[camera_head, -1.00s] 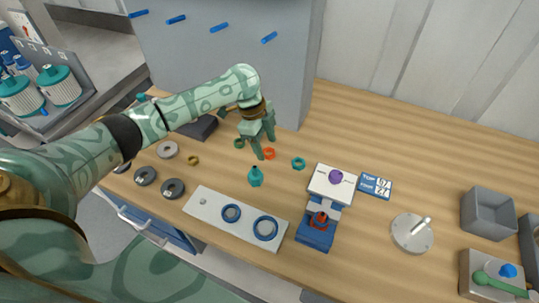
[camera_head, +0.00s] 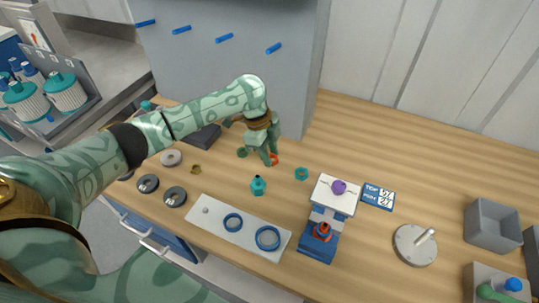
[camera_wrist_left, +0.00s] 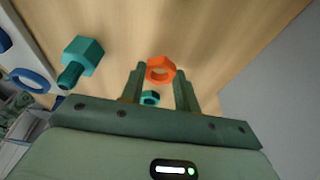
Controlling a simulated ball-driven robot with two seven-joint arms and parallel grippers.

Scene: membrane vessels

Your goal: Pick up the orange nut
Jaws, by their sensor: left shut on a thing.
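The orange nut (camera_head: 273,159) is on the wooden counter, at the fingertips of my left gripper (camera_head: 269,161). In the left wrist view the orange nut (camera_wrist_left: 160,70) is between the two fingertips of my left gripper (camera_wrist_left: 160,77), which is shut on it. The fingers hide part of the nut in the head view. I cannot tell any gap between the nut and the counter. My right gripper is not in view.
A white plate (camera_head: 208,222) with blue rings lies in front. The grey cabinet (camera_head: 230,70) rises behind. A blue-and-white stand (camera_head: 330,200) is to the right.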

